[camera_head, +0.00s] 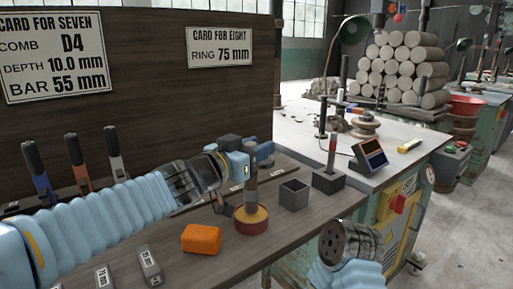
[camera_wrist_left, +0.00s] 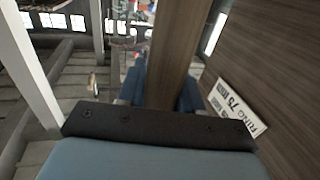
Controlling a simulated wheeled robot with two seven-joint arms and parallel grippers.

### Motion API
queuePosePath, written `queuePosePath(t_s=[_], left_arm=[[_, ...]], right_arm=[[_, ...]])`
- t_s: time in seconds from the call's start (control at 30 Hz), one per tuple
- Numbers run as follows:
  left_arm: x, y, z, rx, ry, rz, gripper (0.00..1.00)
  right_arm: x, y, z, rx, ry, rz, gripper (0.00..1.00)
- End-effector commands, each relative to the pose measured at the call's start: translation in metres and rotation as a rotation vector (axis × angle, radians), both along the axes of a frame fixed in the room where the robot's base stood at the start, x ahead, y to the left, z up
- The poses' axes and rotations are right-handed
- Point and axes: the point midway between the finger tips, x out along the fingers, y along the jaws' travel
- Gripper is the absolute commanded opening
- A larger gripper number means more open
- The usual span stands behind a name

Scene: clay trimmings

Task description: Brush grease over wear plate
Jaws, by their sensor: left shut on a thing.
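My left gripper (camera_head: 250,160) is shut on an upright brown wooden handle (camera_head: 251,190), which looks like the grease brush's. The handle also fills the middle of the left wrist view (camera_wrist_left: 172,65), between the blue fingers. I cannot single out a wear plate. Part of my right arm shows at the lower right, but its gripper does not.
An orange block (camera_head: 201,239) lies left of the tin. An open grey box (camera_head: 293,195) and a dark block with an upright red-topped tool (camera_head: 329,180) stand to its right. Small metal blocks (camera_head: 149,267) lie at the front. Several handled tools (camera_head: 76,160) stand behind my left arm.

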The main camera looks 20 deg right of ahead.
Motion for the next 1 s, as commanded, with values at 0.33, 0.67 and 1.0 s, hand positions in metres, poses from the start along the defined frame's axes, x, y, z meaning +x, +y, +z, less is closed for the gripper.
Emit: queuePosePath(t_s=[0.33,0.67,1.0], left_arm=[[-0.0001,0.0001,-0.0001,-0.001,-0.001,0.000,0.00],[-0.0001,0.0001,-0.0040,-0.001,-0.001,0.000,0.00],[-0.0001,0.0001,-0.0082,-0.001,-0.001,0.000,0.00]], right_arm=[[0.0001,0.0000,-0.0004,0.000,0.000,0.000,0.43],[0.0001,0.0000,-0.0036,0.000,0.000,0.000,0.43],[0.0000,0.0000,-0.0069,0.000,0.000,0.000,0.43]])
